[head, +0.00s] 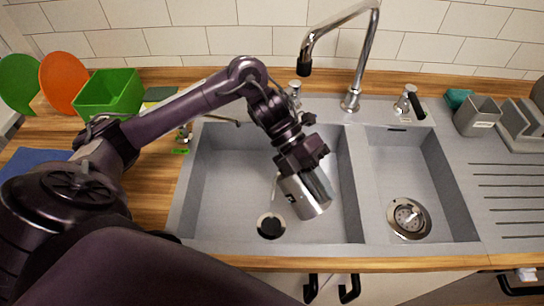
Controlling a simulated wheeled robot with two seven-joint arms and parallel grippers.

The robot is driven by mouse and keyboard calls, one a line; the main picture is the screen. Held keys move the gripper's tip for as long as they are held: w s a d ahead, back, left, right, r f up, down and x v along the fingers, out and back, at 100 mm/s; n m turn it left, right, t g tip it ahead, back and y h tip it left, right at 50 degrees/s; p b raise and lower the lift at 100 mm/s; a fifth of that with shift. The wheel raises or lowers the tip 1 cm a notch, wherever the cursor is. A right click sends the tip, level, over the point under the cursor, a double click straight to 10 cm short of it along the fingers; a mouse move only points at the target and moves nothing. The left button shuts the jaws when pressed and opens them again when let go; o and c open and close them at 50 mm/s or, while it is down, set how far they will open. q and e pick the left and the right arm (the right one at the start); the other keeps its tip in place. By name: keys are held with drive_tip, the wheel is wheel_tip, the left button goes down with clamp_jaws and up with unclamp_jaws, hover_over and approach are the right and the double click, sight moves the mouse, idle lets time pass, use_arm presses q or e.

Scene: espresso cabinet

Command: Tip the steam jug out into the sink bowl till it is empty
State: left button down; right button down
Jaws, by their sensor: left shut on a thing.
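My left gripper (297,170) reaches in from the left over the large sink bowl (222,200). It is shut on the steam jug (307,195), a shiny metal vessel held over the right part of that bowl. The jug looks tilted, with its lower end toward the lower right. Its opening and contents cannot be made out, and no stream of liquid is clear. The gripper hides the jug's upper part. My right gripper is not in view.
A chrome tap (357,60) arches behind the sink. A smaller bowl (385,160) with a strainer (409,218) lies to the right, beside a ribbed drainboard (510,190). A green bin (110,92) and an orange plate (63,82) stand at the left. A grey caddy (477,116) stands back right.

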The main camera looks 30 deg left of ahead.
use_arm(q)
drive_tip(key=shift+w+a+r+h, duration=0.15)
drive_tip(key=shift+a+r+h, duration=0.35)
drive_tip(key=shift+r+h, duration=0.2)
drive_tip(key=shift+a+r, duration=0.15)
drive_tip(key=shift+a, duration=0.05)
drive_tip(key=shift+w+a+r+h+p, duration=0.1)
drive_tip(key=shift+a+r+h+p, duration=0.1)
drive_tip(key=shift+h+p, duration=0.15)
drive_tip(key=shift+a+r+g+h, duration=0.25)
drive_tip(key=shift+r+g+h, duration=0.05)
drive_tip(key=shift+h, duration=0.15)
